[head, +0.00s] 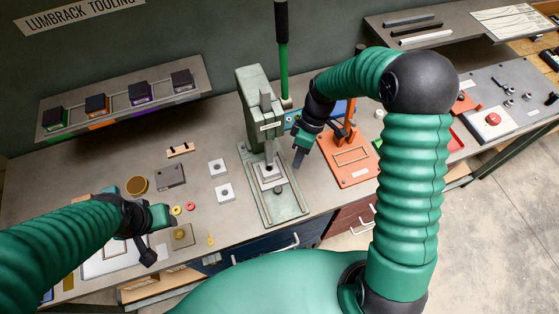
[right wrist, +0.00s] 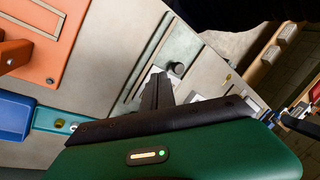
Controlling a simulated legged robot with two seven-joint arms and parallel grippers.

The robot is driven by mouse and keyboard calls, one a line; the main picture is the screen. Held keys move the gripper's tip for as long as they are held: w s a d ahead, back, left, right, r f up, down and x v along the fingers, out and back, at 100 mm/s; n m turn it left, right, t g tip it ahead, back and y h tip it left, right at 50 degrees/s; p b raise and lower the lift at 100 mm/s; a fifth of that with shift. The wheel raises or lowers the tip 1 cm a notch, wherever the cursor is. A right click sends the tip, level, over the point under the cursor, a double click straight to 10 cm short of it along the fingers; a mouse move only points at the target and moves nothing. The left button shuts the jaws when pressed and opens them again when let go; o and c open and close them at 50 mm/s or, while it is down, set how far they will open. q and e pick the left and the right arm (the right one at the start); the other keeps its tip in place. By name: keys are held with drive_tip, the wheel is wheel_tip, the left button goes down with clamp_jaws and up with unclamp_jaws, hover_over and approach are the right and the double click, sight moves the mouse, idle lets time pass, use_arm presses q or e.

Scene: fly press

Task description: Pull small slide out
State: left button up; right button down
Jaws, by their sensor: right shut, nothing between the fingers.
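The green fly press (head: 258,105) stands at the middle of the bench, with a tall lever rising from it. On its grey-green base plate (head: 290,205) sits a pale square block (head: 262,180) with a dark centre under the ram; I cannot tell which part is the small slide. My right gripper (head: 298,164) is shut and empty, just right of the press, pointing down. In the right wrist view its dark fingers (right wrist: 157,88) lie together in front of a pale block and a black knob (right wrist: 177,68), partly hiding them. My left gripper (head: 149,258) hangs at the lower left; its finger gap is unclear.
An orange fixture (head: 352,172) stands right of the press. Two pale blocks (head: 224,193), a grey plate (head: 170,177) and a brass disc (head: 137,186) lie to the left. A rack (head: 125,98) runs along the back. Drawers with handles sit below the bench's front edge.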

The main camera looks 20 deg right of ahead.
drive_tip(key=w+n+y, duration=0.2)
drive_tip(key=n+g+y+p, duration=0.1)
drive_tip(key=n+p, duration=0.1)
drive_tip(key=p, duration=0.3)
hover_over(282, 182)
wheel_tip(282, 182, down, 7)
drive_tip(key=shift+w+f, duration=0.1)
drive_tip(key=shift+a+f, duration=0.15)
drive_tip(key=shift+f, duration=0.15)
use_arm(q)
drive_tip(key=w+v, duration=0.1)
drive_tip(key=v, duration=0.5)
drive_tip(key=shift+s+r, duration=0.25)
drive_tip(key=shift+s, duration=0.05)
